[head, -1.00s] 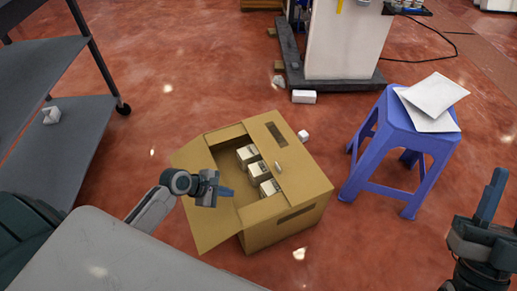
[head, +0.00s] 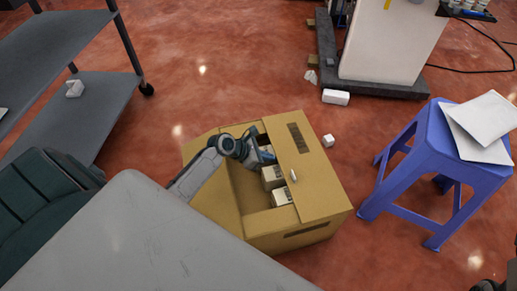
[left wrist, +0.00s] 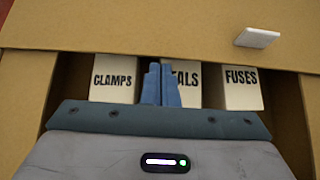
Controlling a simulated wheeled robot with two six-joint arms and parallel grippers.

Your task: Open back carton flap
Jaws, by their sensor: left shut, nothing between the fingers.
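The cardboard carton (head: 300,225) stands on the floor, partly open. One top flap (head: 312,165) lies flat over its right side, with a small white tab (head: 293,175) on it; this flap and tab also show in the left wrist view (left wrist: 130,25). Another flap (head: 213,200) is folded outward on the left. My left gripper (head: 266,155) is shut and empty over the opening. In the left wrist view its blue fingertips (left wrist: 160,75) point at the flat flap's edge, in front of the middle box; contact cannot be told. Only a dark sliver of my right gripper or arm shows at bottom right.
White boxes marked CLAMPS (left wrist: 112,80), one partly hidden ending in ALS (left wrist: 187,82), and FUSES (left wrist: 242,88) stand inside the carton. A blue stool (head: 425,150) with papers stands right. A grey shelf cart (head: 70,120) stands left. Small white blocks lie behind the carton.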

